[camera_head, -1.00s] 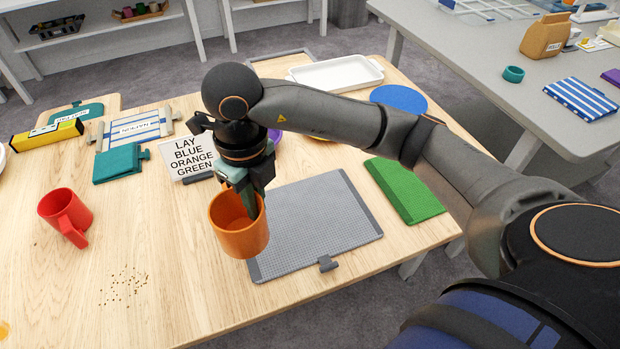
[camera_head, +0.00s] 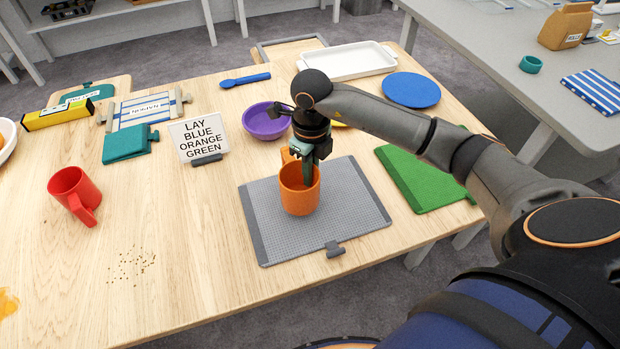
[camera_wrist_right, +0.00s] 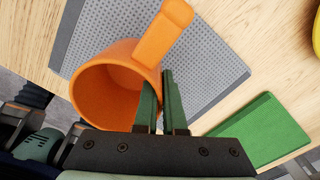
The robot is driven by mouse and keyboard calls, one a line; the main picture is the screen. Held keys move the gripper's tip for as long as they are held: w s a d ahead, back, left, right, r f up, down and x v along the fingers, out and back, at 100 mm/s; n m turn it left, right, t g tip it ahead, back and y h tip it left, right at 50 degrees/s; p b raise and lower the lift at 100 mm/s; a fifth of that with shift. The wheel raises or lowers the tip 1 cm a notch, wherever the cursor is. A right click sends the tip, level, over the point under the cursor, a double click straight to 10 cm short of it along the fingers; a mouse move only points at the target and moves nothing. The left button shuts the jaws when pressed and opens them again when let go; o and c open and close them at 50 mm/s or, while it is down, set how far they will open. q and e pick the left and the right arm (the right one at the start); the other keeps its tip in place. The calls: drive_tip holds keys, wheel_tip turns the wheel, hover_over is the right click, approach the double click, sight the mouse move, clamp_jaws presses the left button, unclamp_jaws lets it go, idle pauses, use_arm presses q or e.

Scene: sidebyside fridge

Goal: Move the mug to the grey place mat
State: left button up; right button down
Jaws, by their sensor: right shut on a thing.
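An orange mug (camera_head: 299,196) is upright over the left-middle part of the grey place mat (camera_head: 345,205). I cannot tell whether its base touches the mat. My right gripper (camera_head: 308,163) reaches down from above and is shut on the mug's rim. In the right wrist view the gripper's green fingers (camera_wrist_right: 163,105) pinch the wall of the mug (camera_wrist_right: 125,75), and its handle points to the upper right over the mat (camera_wrist_right: 210,75). A red mug (camera_head: 75,195) stands on the table at the left. My left gripper is not in view.
Crumbs (camera_head: 130,265) lie front left. A blue plate (camera_head: 411,90) and white tray (camera_head: 345,61) are at the back.

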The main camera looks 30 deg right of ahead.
drive_tip(key=shift+f, duration=1)
drive_tip(key=shift+f, duration=0.25)
drive_tip(key=c, duration=1)
unclamp_jaws()
drive_tip(key=shift+r, duration=0.1)
wheel_tip(320, 180, up, 12)
drive_tip(key=shift+r, duration=0.15)
